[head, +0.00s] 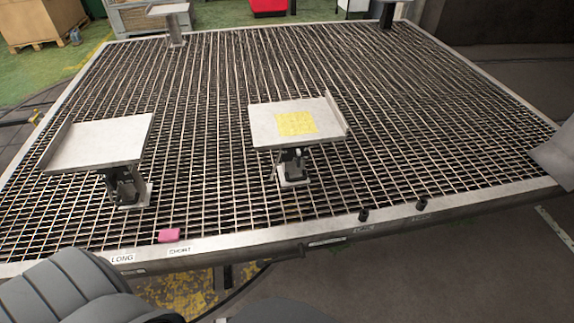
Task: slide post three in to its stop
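Several posts stand on a framed metal grating (200,175). The near left post (127,187) carries a tilted grey plate (100,143) with a raised left edge. The near middle post (292,166) carries a grey plate (262,125) with a yellow square (296,123) on it and a raised right edge. A far left post (175,32) carries a smaller plate (167,9). A dark far right post (387,16) is cut off by the top edge. No number is readable, so I cannot tell which is post three. Neither gripper shows.
A pink block (169,235) lies on the front rail beside labels "LONG" (122,258) and "SHORT" (180,250). Two small black pegs (363,214) (421,205) stand along the front rail. A grey panel (556,156) enters at right. Boxes (42,22) stand behind the grating.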

